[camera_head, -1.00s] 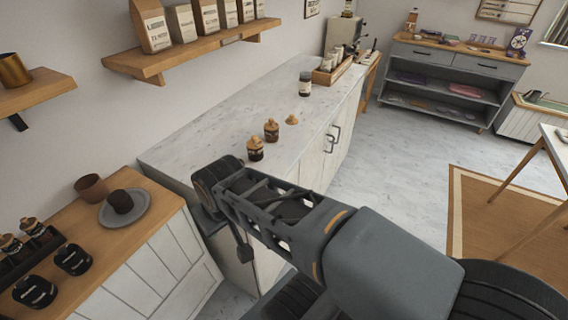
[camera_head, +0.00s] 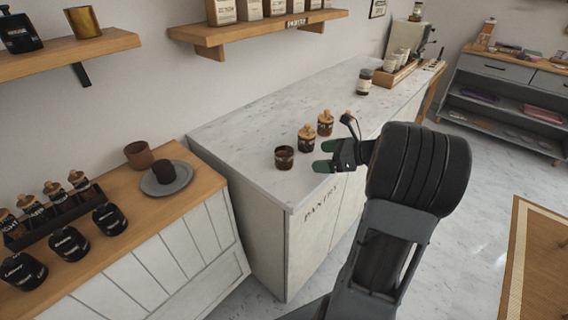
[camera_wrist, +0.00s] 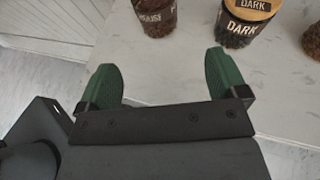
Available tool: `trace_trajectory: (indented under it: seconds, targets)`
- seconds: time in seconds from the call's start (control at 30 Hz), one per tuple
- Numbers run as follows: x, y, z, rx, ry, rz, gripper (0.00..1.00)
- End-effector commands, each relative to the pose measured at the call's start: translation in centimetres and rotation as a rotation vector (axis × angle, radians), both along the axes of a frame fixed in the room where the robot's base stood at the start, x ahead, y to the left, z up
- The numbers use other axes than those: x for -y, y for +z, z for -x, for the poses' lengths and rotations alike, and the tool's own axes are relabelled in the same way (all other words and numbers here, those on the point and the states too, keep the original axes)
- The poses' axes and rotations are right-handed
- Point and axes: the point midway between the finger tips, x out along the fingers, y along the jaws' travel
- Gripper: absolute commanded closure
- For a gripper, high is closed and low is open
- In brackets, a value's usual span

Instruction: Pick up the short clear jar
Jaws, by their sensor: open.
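A short clear jar (camera_head: 284,157) with dark brown contents and no lid seen stands upright near the front end of the marble counter. It also shows at the top of the wrist view (camera_wrist: 155,18), cut by the frame edge, with a label that seems to read HOUSE. My gripper (camera_head: 324,157) is open and empty, just right of this jar and apart from it. In the wrist view, its green fingers (camera_wrist: 161,64) are spread, with the jar beyond their tips.
A DARK jar (camera_wrist: 240,28) with a wooden lid stands close beside it; it is the nearer lidded jar (camera_head: 306,141) in the head view. Another lidded jar (camera_head: 325,123) is behind. A wooden side counter (camera_head: 205,183) holds a plate (camera_head: 182,184). The marble left of the jars is clear.

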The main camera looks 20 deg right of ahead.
Motion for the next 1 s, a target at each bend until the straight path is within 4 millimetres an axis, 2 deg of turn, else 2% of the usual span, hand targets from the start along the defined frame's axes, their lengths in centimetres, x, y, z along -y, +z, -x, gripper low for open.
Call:
trace_trajectory:
  seconds: [0.1, 0.3, 0.57, 0.8, 1.0]
  targets:
    - [-1.6, -0.9, -1.5, -0.001, 0.003, -0.007, 0.08]
    - [-3.5, -2.0, -3.5, -0.001, 0.002, -0.004, 0.08]
    - [-4.5, -2.6, -4.5, -0.001, 0.001, -0.003, 0.08]
    - [-6.7, -3.9, -6.2, -0.002, 0.005, -0.001, 0.08]
    - [-7.8, -4.5, -7.4, -0.001, 0.002, 0.0, 0.08]
